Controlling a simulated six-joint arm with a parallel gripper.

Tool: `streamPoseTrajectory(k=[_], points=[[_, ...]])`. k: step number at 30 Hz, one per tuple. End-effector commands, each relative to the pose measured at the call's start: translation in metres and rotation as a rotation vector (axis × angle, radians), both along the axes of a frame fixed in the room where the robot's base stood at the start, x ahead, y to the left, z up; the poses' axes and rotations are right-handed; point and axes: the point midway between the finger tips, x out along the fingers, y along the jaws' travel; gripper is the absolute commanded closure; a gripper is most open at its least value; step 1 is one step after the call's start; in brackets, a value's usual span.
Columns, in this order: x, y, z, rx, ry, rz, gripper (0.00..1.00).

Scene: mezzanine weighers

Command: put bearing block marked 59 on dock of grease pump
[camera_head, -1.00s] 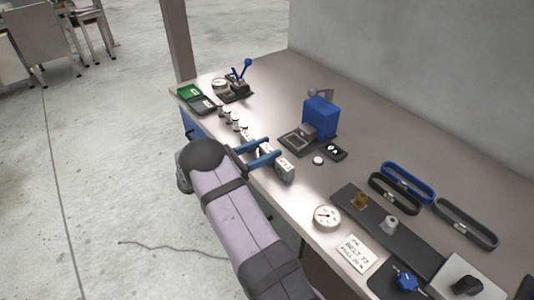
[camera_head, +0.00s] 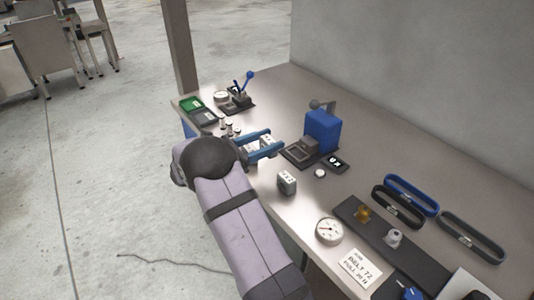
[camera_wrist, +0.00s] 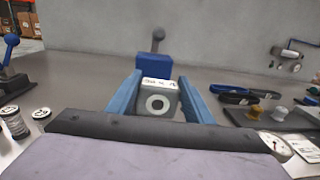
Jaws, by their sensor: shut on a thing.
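My gripper (camera_head: 262,146) is shut on a light grey bearing block (camera_head: 267,140), held between its two blue fingers. In the wrist view the same block (camera_wrist: 158,104) shows a round bore in its face and a white label on top; the marking is too small to read surely. The grease pump (camera_head: 321,131) is a blue box with a grey ball-ended lever, right of my gripper. Its dark dock (camera_head: 298,155) lies at the pump's foot, apart from the held block. In the wrist view the pump (camera_wrist: 153,64) stands behind the block.
Another marked block (camera_head: 287,182) stands on the bench near the front edge. A small white round part (camera_head: 320,173) lies by the pump. Several small cylinders (camera_head: 229,127) stand left of my gripper. A gauge (camera_head: 329,230), a note card (camera_head: 360,268) and belts (camera_head: 411,194) lie to the right.

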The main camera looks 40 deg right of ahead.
Motion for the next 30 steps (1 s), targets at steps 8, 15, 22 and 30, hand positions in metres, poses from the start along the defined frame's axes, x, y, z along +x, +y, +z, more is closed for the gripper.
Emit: streamPoseTrajectory(k=[8, 15, 22, 30], points=[[0.0, 0.0, 0.02, -0.002, -0.001, 0.0, 0.85], [0.002, 0.006, 0.018, -0.001, 0.001, 0.012, 0.85], [0.012, 0.051, -0.008, 0.005, 0.008, 0.108, 0.85], [0.002, 0.161, -0.067, 0.011, 0.017, 0.352, 0.85]])
